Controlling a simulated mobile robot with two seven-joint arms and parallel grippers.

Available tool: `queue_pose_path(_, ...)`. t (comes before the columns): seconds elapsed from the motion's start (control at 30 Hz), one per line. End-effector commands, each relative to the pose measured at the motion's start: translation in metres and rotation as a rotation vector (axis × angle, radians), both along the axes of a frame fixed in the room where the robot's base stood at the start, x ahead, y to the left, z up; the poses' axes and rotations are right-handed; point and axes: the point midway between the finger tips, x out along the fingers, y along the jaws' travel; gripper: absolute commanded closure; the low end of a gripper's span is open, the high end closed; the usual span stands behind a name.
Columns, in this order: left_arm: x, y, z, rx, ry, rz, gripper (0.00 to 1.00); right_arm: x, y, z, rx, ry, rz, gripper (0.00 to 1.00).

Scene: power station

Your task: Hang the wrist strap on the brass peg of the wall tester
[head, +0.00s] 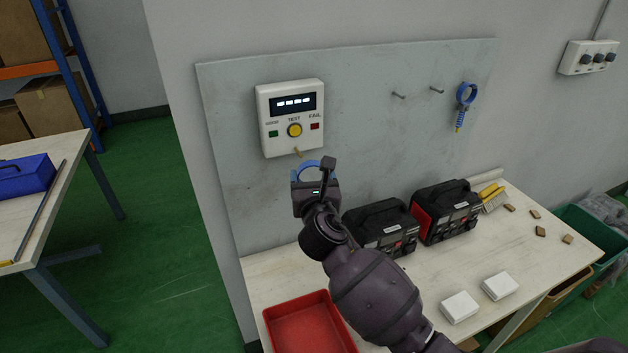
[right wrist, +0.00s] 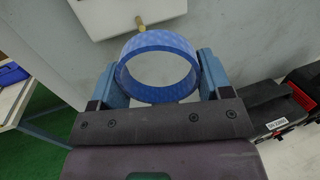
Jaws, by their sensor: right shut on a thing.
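The wall tester (head: 291,118) is a white box with a lit display, a yellow button, and green and red squares. Its brass peg (head: 298,152) sticks out at the bottom edge; the peg also shows in the right wrist view (right wrist: 141,22). My right gripper (head: 316,184) is shut on the blue wrist strap (head: 305,167), just below the peg. In the right wrist view the strap (right wrist: 165,42) is an open ring between the two fingers. The peg lies just above the ring's upper rim there; I cannot tell whether they touch. My left gripper is out of view.
Two black power units (head: 446,211) stand on the bench (head: 525,255). A red tray (head: 308,325) and two white boxes (head: 460,307) are nearer.

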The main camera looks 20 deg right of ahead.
Motion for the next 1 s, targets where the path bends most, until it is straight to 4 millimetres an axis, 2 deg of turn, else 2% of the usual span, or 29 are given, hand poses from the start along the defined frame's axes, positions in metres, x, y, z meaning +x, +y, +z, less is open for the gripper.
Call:
queue_pose_path(0.23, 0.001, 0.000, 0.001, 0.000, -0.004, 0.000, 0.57, 0.012, 0.001, -0.001, 0.000, -0.001, 0.001, 0.51)
queue_pose_path(1.0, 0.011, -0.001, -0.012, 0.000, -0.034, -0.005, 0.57, 0.049, 0.002, -0.006, 0.000, -0.001, 0.002, 0.51)
